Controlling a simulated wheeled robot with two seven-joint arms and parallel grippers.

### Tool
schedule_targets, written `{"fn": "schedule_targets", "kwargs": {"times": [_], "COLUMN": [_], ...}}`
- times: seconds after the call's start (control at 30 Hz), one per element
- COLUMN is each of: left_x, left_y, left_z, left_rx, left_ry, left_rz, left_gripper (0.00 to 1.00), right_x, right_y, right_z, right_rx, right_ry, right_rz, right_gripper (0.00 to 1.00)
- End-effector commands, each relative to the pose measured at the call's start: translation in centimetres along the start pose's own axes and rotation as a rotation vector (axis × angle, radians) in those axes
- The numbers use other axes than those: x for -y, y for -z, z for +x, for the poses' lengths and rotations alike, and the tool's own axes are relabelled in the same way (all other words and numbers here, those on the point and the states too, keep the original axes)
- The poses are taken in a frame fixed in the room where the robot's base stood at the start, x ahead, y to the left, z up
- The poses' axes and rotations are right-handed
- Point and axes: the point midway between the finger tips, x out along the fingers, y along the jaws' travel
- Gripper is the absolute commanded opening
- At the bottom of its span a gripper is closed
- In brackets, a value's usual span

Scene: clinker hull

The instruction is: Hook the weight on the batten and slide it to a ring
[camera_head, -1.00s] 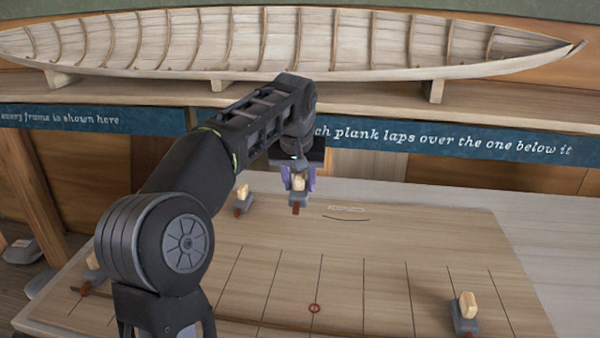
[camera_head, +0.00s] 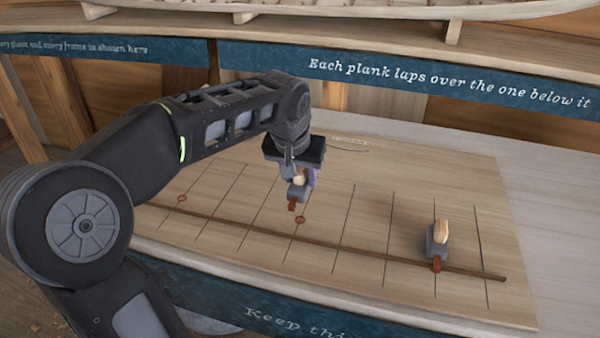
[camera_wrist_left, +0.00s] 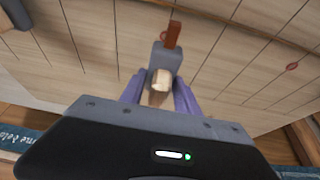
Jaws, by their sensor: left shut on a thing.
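My left gripper (camera_head: 303,176) is shut on a weight (camera_head: 298,191) with a grey body, pale wooden knob and red-brown hook. The left wrist view shows the knob (camera_wrist_left: 160,80) between the purple fingers, with the hook pointing away from the gripper. The weight hangs over the board, just behind a red ring (camera_head: 300,219); its exact height is unclear. The brown batten (camera_head: 370,253) crosses the board in front of it, apart from the hook in the picture. Another ring (camera_head: 182,198) lies to the left. My right gripper is out of view.
A second weight (camera_head: 437,240) stands at the right with its hook at the batten. Thin dark lines cross the board (camera_head: 390,170). Behind are a blue lettered panel (camera_head: 450,85) and the model hull's shelf. The board's back right is clear.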

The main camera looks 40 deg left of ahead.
Motion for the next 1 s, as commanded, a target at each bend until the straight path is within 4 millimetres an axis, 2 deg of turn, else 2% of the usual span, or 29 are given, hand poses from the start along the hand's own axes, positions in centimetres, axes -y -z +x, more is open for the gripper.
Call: {"fn": "schedule_targets", "kwargs": {"times": [0.27,0.7,1.0], "left_x": [0.0,0.0,0.0], "left_y": [-0.3,-2.0,-2.7], "left_z": [0.9,5.1,6.8], "left_rx": [-0.004,-0.004,-0.004], "left_ry": [-0.001,0.0,0.0], "left_rz": [0.0,0.0,0.0], "left_gripper": [0.0,0.0,0.0], "right_x": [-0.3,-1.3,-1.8], "right_y": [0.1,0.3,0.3], "right_z": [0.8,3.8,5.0], "right_rx": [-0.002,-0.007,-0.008], "right_ry": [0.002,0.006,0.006], "right_rz": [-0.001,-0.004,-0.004], "right_gripper": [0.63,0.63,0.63]}}
